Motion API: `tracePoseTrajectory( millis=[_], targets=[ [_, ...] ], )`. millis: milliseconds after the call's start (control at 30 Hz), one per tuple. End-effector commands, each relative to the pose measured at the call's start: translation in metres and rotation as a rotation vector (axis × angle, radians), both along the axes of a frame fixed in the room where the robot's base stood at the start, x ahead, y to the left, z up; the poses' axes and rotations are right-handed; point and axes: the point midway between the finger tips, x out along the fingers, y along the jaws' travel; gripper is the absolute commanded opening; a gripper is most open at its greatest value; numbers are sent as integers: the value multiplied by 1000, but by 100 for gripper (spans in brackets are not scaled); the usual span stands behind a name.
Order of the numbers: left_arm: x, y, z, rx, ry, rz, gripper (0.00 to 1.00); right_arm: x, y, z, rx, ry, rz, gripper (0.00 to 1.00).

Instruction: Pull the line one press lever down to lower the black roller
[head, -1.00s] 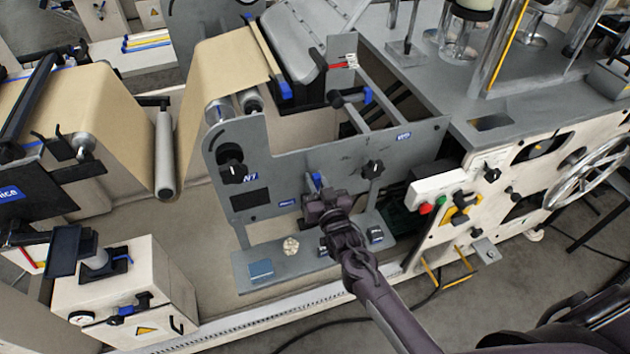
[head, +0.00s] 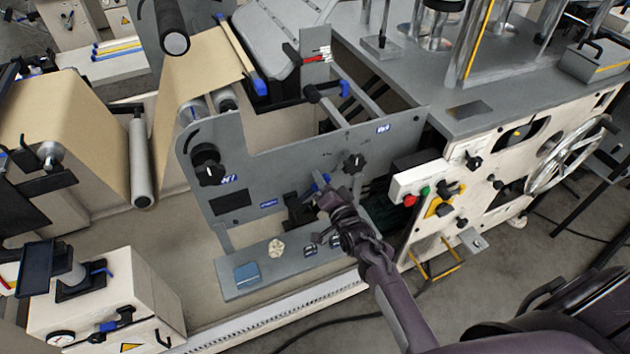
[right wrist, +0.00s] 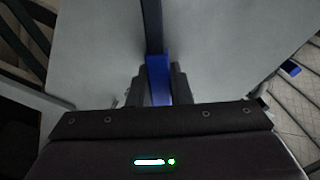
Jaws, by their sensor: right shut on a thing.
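The press lever (head: 321,183), with a blue part, stands at the front of the grey side plate, left of the right black knob. My right gripper (head: 333,203) is shut on it; its dark arm comes in from the lower right. In the right wrist view the blue lever part (right wrist: 158,78) sits between the two dark fingers, with a dark bar running on beyond it. My left gripper is not in view.
The grey side plate (head: 275,160) carries two black knobs. A step below holds a blue box (head: 247,274) and a crumpled pale lump (head: 276,248). A control box (head: 418,181) with red and green buttons is close right of my right gripper. A handwheel (head: 573,155) stands farther right.

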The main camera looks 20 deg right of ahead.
Motion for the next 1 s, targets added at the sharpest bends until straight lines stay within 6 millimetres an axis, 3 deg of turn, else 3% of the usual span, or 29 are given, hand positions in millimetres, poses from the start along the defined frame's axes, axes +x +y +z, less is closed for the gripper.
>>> tracePoseTrajectory(
  millis=[500,1000],
  targets=[
    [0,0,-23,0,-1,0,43,0,-19,-46,456,18,-2,0],
    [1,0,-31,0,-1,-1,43,0,-21,-65,657,25,-1,0]
  ],
)
